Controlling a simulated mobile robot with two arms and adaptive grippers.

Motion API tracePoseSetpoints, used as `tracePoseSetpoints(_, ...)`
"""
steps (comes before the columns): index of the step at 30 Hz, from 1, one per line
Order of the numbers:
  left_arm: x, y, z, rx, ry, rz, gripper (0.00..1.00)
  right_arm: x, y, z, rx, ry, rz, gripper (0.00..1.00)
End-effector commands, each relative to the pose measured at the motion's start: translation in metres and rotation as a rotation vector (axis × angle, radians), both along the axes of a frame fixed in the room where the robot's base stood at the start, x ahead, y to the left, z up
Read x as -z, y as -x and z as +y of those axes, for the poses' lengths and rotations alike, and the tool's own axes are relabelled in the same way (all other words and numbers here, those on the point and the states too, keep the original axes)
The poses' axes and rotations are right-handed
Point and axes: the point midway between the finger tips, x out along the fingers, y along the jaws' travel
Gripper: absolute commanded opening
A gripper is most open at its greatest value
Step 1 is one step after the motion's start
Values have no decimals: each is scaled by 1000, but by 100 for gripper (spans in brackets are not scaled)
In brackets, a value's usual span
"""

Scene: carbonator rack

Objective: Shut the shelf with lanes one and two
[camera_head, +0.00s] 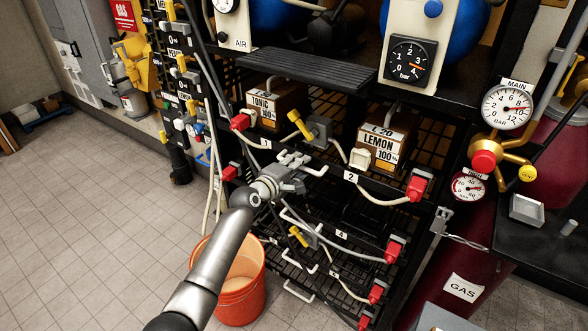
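The wire shelf with lanes one and two (322,158) is the upper shelf of the black rack, with labels 1 and 2 on its front edge. It carries a tonic box (272,104) on the left and a lemon box (384,138) on the right. How far it stands out is hard to tell. My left gripper (302,166) is at the shelf's front, between the two labels, close to a pale bar there that looks like its handle. The fingers overlap the bar, so I cannot tell whether they grip it. My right gripper is not in view.
Below is another shelf with label 4 (342,235), white handles and red connectors. Hoses hang along the shelf fronts. An orange bucket (240,284) stands on the floor below my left arm. Gauges and a gas cylinder (464,288) stand at the right.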

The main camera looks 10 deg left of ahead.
Motion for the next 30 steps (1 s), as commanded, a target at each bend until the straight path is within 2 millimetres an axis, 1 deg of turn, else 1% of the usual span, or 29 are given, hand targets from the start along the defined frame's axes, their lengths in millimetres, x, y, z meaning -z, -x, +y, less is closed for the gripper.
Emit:
tracePoseSetpoints(4, -1, 7, 2, 0, 0, -1, 33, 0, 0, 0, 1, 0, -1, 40)
tracePoseSetpoints(7, -3, 17, 6, 0, 1, 0, 33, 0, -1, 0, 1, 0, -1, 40)
tracePoseSetpoints(24, -19, 94, 34, -1, 0, 0, 33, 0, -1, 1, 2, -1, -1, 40)
tracePoseSetpoints(30, -22, 108, 40, -1, -1, 1, 33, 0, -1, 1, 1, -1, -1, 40)
